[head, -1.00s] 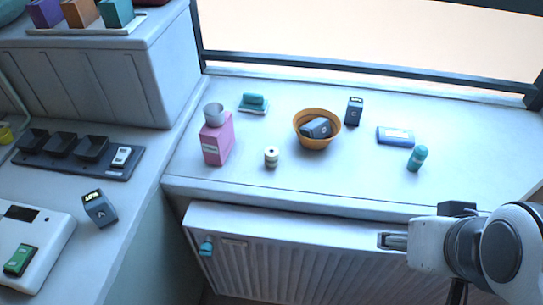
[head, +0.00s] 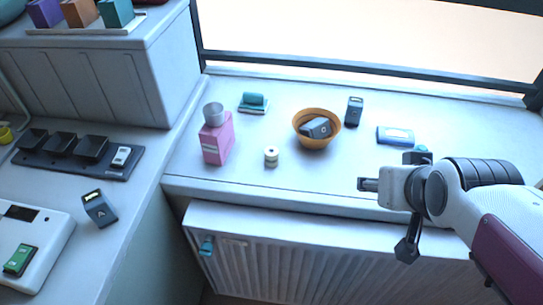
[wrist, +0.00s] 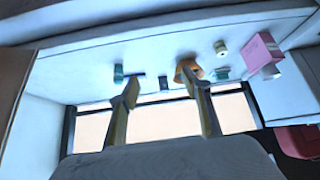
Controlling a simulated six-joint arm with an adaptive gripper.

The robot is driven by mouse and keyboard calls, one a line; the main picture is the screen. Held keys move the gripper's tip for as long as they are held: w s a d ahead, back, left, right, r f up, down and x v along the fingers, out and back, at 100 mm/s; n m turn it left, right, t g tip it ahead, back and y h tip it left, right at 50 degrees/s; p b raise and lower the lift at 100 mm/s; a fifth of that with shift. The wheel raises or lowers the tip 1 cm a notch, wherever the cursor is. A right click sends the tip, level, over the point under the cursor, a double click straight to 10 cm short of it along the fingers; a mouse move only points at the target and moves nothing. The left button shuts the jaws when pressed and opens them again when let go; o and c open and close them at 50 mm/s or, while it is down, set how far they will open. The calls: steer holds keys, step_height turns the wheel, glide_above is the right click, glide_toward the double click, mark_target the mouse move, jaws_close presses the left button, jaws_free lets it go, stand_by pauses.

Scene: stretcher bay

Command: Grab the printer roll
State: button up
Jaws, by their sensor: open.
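The printer roll looks to be the small pale spool (head: 271,157) standing on the windowsill, right of a pink box. It also shows in the wrist view (wrist: 220,47), right of and above the fingers. My gripper (head: 367,185) is over the sill's front edge in the head view, well to the right of the roll and apart from it. In the wrist view its two fingers (wrist: 160,88) are spread with nothing between them.
A pink box (head: 218,142) with a cup (head: 214,114) on it stands left of the roll. An orange bowl (head: 307,138) holding a dark device stands to its right. A dark block (head: 354,110) and a blue-white pack (head: 395,135) are further right. A radiator (head: 300,250) is below.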

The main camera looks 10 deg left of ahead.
steer(key=w+a+f+n+t+y, duration=0.1)
steer(key=w+a+f, duration=0.25)
steer(key=w, duration=0.25)
steer(key=w+a+f+t+y, duration=0.1)
steer(key=w+a+f+t, duration=0.1)
steer(key=w+a, duration=0.25)
steer(key=w+a+f+n+t, duration=0.1)
steer(key=w+a+f, duration=0.2)
steer(key=w, duration=0.3)
steer(key=n+t+y, duration=0.2)
steer(key=t+y, duration=0.2)
glide_toward(274, 157)
steer(key=w, duration=0.3)
steer(key=shift+w+d, duration=0.1)
steer(key=shift+d, duration=0.1)
steer(key=shift+s+a+f+y, duration=0.1)
steer(key=shift+s+a+y, duration=0.05)
steer(key=shift+s+y, duration=0.2)
steer(key=shift+s+a+f+y, duration=0.15)
steer(key=shift+s+y, duration=0.1)
steer(key=shift+s, duration=0.15)
steer(key=shift+w, duration=0.1)
steer(key=shift+x, duration=1.25)
steer(key=shift+w, duration=0.1)
steer(key=shift+x, duration=2.5)
